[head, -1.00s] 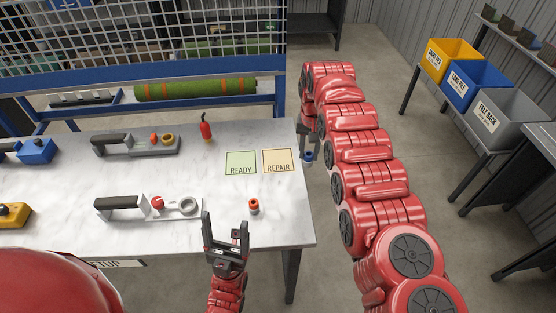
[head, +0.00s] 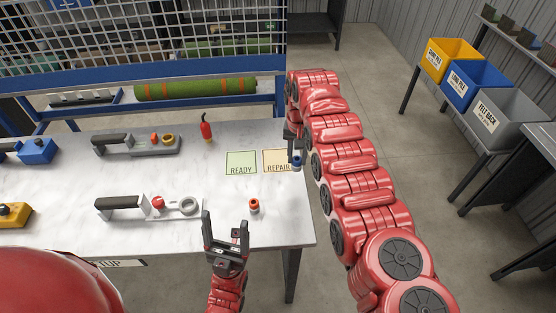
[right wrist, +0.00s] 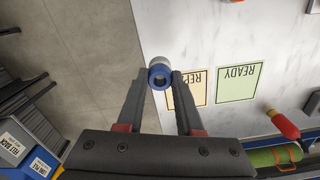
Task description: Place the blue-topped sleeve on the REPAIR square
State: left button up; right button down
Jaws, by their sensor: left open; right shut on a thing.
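The blue-topped sleeve (head: 297,162) is held in my right gripper (head: 294,147), at the right edge of the table by the REPAIR square. In the right wrist view the sleeve (right wrist: 160,73) sits between the fingertips of the right gripper (right wrist: 160,82), its blue ring facing the camera. The orange REPAIR square (head: 275,158) is partly covered by the gripper in the head view; in the right wrist view the square (right wrist: 187,105) lies beside the right finger. My left gripper (head: 227,232) is open and empty near the table's front edge.
The green READY square (head: 241,163) lies left of REPAIR. A red-topped sleeve (head: 254,206) stands nearer the front. A red bottle-like thing (head: 206,128) and handled tools (head: 150,207) are on the table (head: 105,175). Bins (head: 495,115) stand far right.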

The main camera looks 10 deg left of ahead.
jog(key=shift+s+a+f, duration=0.1)
jog(key=shift+s+a, duration=0.1)
jog(key=shift+a, duration=0.15)
